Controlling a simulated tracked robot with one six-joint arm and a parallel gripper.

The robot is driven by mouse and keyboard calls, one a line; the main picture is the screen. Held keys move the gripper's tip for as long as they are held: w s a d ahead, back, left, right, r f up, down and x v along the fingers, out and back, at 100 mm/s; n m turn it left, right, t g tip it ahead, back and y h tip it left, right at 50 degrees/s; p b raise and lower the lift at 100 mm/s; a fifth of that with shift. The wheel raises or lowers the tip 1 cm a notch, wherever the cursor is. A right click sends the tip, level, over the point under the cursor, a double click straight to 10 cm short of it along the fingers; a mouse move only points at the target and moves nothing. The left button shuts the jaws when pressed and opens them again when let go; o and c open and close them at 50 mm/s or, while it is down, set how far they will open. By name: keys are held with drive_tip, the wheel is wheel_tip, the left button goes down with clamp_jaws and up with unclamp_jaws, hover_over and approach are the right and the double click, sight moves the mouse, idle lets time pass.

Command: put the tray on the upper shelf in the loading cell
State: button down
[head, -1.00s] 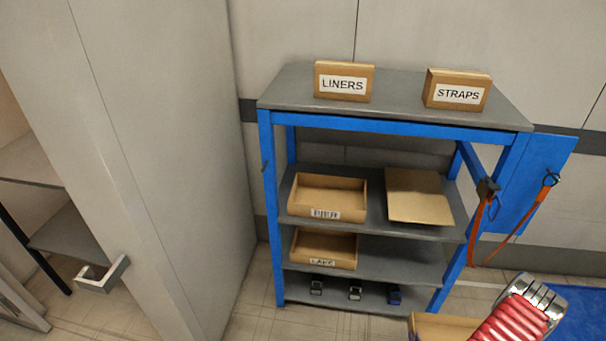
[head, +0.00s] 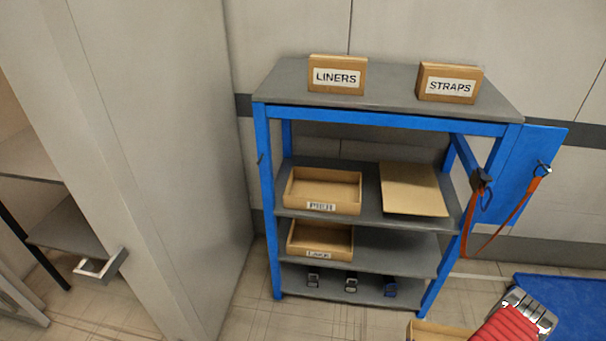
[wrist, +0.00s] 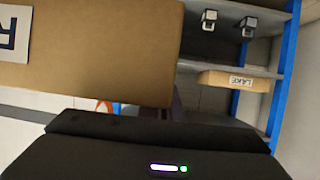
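A tan tray (head: 438,331) shows at the bottom edge of the head view, beside my red and silver arm. In the wrist view the tan tray (wrist: 100,50) is large and close, with a white label cut off at the left edge. My gripper (wrist: 165,125) is dark and lies against the tray; its fingertips are hidden, but it appears shut on it. At the far left of the head view, an upper grey shelf (head: 22,160) and a lower grey shelf (head: 65,232) show past a grey door-like panel. No sign names the loading cell.
A blue rack (head: 385,122) holds LINERS (head: 338,75) and STRAPS (head: 450,83) boxes, two labelled trays, a flat tan board (head: 412,188) and small dark items. An orange strap (head: 515,212) hangs at its right. Floor between panel and rack is clear.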

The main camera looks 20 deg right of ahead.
drive_tip(key=shift+s+d+m+h, duration=0.3)
drive_tip(key=shift+s+d, duration=0.05)
drive_tip(key=shift+d, duration=0.1)
drive_tip(key=shift+w+d+r, duration=0.5)
drive_tip(key=shift+d+r, duration=0.05)
drive_tip(key=shift+r, duration=0.25)
drive_tip(key=w+a+r+n+y, duration=0.1)
drive_tip(key=w+a+r, duration=0.2)
drive_tip(key=w+r, duration=0.8)
drive_tip(key=w+a+r+n+y, duration=0.1)
drive_tip(key=w+a+r, duration=0.2)
drive_tip(key=w+r, duration=0.85)
drive_tip(key=w+a+r+n+y, duration=0.2)
drive_tip(key=w+a+r, duration=0.2)
drive_tip(key=a+r, duration=0.5)
drive_tip(key=w+a+r+n+t+y, duration=0.1)
drive_tip(key=w+a+r+y, duration=0.1)
drive_tip(key=w+a+r, duration=0.3)
drive_tip(key=w+a+r+n+t+y, duration=0.1)
drive_tip(key=w+a+r, duration=0.3)
drive_tip(key=a+r, duration=0.8)
drive_tip(key=a+n+y, duration=0.1)
drive_tip(key=a, duration=0.4)
drive_tip(key=shift+w+a+r+n, duration=0.3)
drive_tip(key=shift+a, duration=0.05)
